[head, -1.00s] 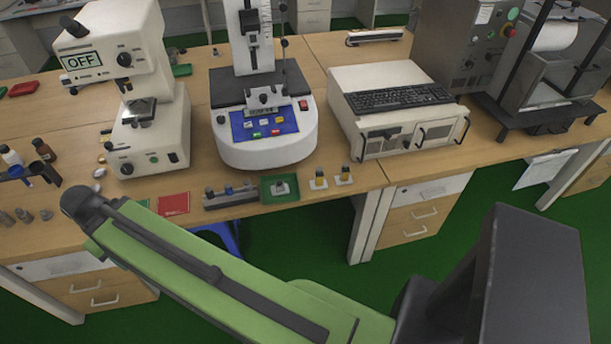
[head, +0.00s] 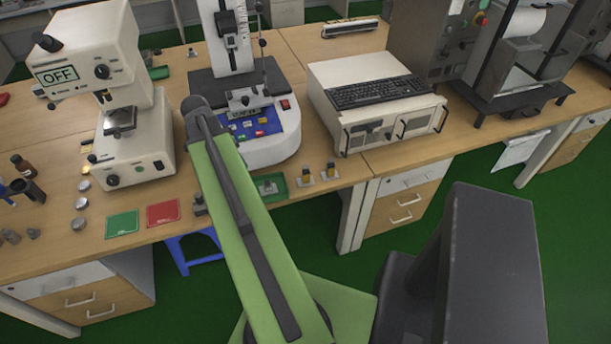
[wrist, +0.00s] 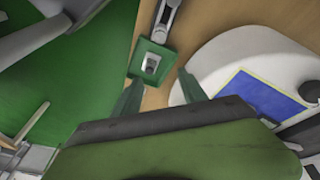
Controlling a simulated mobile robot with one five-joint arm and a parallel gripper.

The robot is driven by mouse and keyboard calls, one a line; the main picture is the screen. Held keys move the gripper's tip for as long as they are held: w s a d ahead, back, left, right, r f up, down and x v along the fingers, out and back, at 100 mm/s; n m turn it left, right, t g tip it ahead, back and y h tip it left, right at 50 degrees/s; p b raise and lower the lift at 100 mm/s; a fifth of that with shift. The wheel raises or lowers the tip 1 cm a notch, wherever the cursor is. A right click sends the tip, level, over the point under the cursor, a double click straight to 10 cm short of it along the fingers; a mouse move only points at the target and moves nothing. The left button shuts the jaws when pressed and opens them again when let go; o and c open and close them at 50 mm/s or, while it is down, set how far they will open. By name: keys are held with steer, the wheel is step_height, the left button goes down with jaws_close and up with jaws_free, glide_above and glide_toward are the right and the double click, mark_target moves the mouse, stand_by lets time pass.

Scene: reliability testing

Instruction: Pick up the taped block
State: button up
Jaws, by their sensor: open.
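Two small blocks with yellow bands and dark tops (head: 305,175) and (head: 330,171) stand on pale bases at the bench's front edge. A small grey block sits in a green tray (head: 281,188); I cannot tell which block is the taped one. In the wrist view the grey block (wrist: 151,63) is in the green tray (wrist: 142,75), just beyond the fingertips. My gripper (wrist: 161,78) is open and empty, its two fingers spread above the bench edge. My arm hides the gripper in the head view.
A white tester with a blue panel (head: 268,122) stands behind the tray; its base is close to the right finger in the wrist view. A red mat (head: 163,213) and a green mat (head: 122,224) lie left. A keyboard (head: 378,91) tops a white case.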

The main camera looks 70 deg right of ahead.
mark_target(304, 170)
steer(key=s+d+r+m+g, duration=0.2)
steer(key=s+d+m, duration=0.6)
steer(key=s+d, duration=0.45)
steer(key=shift+t, duration=0.3)
steer(key=b+x, duration=0.3)
steer(key=x, duration=0.1)
steer(key=a+b+x, duration=0.1)
steer(key=b+x, duration=0.3)
steer(key=s+a+b+x, duration=0.1)
steer(key=b+x, duration=0.2)
steer(key=x, duration=0.1)
steer(key=shift+s+a+b, duration=0.1)
steer(key=shift+a+b, duration=0.05)
steer(key=shift+b, duration=0.15)
steer(key=shift+s+f, duration=0.15)
steer(key=shift+f, duration=0.1)
steer(key=shift+r, duration=0.15)
steer(key=b+x, duration=0.5)
steer(key=shift+a+f, duration=0.2)
steer(key=shift+f, duration=0.05)
steer(key=shift+r, duration=0.15)
jaws_close()
